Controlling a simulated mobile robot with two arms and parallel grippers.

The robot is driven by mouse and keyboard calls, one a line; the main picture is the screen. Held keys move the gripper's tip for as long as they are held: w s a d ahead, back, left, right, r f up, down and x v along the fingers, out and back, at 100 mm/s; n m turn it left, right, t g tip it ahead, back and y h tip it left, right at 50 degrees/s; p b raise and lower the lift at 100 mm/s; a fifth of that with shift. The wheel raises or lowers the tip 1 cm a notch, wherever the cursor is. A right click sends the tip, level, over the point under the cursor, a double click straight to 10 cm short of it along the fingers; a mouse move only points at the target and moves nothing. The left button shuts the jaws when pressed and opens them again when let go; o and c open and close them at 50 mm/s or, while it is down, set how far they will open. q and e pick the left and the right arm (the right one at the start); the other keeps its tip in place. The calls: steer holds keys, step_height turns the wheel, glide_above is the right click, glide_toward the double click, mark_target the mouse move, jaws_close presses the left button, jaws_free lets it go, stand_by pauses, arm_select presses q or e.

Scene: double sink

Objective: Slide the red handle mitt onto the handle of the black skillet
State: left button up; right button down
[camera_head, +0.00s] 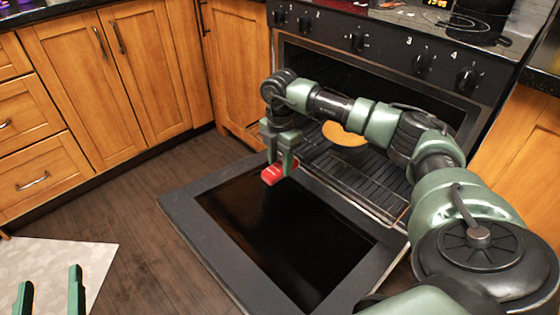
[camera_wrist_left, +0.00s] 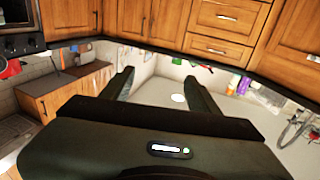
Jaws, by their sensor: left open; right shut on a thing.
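The red handle mitt (camera_head: 272,175) is in my right gripper (camera_head: 281,166), whose jaws are shut on it. The gripper points down and holds the mitt above the lowered oven door, in front of the rack. I cannot clearly make out the black skillet or its handle. A round orange-tan thing (camera_head: 345,134) lies on the oven rack, partly behind my right arm; I cannot tell whether it is in a pan. My left gripper (camera_head: 50,280) is open and empty at the bottom left, with its fingers apart in the left wrist view (camera_wrist_left: 157,88) too.
The open oven door (camera_head: 335,287) lies flat in front of the oven rack (camera_head: 365,178). A black pot (camera_head: 482,14) stands on the stove top. Wooden cabinets (camera_head: 110,85) line the left wall. Bare dark floor (camera_head: 130,205) lies left of the door.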

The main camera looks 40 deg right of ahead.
mark_target(312, 155)
steer(key=shift+f, duration=0.15)
steer(key=shift+d+f+b, duration=0.2)
steer(key=shift+f, duration=0.25)
steer(key=shift+d+f+b, duration=0.2)
steer(key=shift+f, duration=0.25)
steer(key=shift+d+f+b, duration=0.2)
steer(key=shift+f, duration=0.3)
steer(key=shift+d+f+b, duration=0.15)
steer(key=shift+f+b, duration=0.05)
steer(key=shift+f, duration=0.25)
steer(key=shift+d, duration=0.1)
steer(key=shift+w+d, duration=0.15)
steer(key=shift+d, duration=1.55)
steer(key=shift+w+d, duration=0.2)
steer(key=shift+d, duration=1.6)
steer(key=shift+w+d, duration=0.15)
steer(key=shift+d, duration=1.6)
arm_select(q)
steer(key=s+r+t+h, duration=0.2)
steer(key=r+t, duration=0.4)
steer(key=r, duration=0.4)
steer(key=shift+s+d+b, duration=0.25)
steer(key=shift+s+b, duration=0.2)
steer(key=shift+s, duration=0.15)
arm_select(e)
steer(key=shift+w+d, duration=0.1)
steer(key=shift+d, duration=1)
